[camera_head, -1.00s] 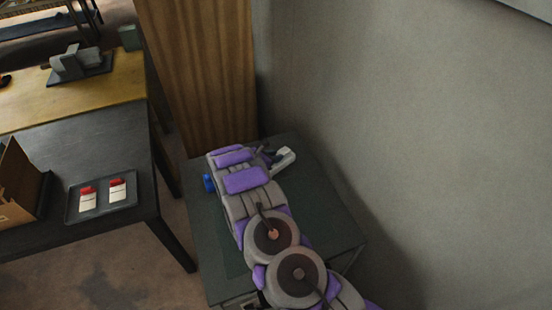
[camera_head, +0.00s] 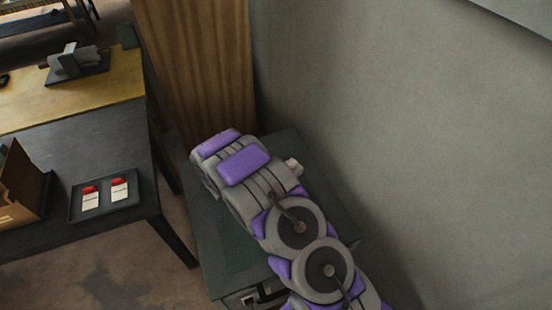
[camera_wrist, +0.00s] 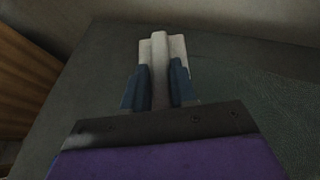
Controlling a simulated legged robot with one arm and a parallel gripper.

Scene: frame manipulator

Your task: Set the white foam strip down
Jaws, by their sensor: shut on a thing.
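The white foam strip (camera_wrist: 160,62) is in my gripper (camera_wrist: 160,85) in the wrist view. The blue fingers are shut on it, one at each side, and the strip extends out beyond the fingertips. In the head view only a small pale end of the strip (camera_head: 293,165) shows at the right of my arm; my arm hides the gripper there. The strip is over the dark green cabinet top (camera_head: 315,190). I cannot tell whether it touches that top.
A grey wall (camera_head: 420,130) rises to the right of the cabinet, and a brown wooden panel (camera_head: 195,60) stands behind it. At left, a dark table (camera_head: 90,150) holds a black tray (camera_head: 107,214) with two red-and-white items and an open cardboard box (camera_head: 20,190).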

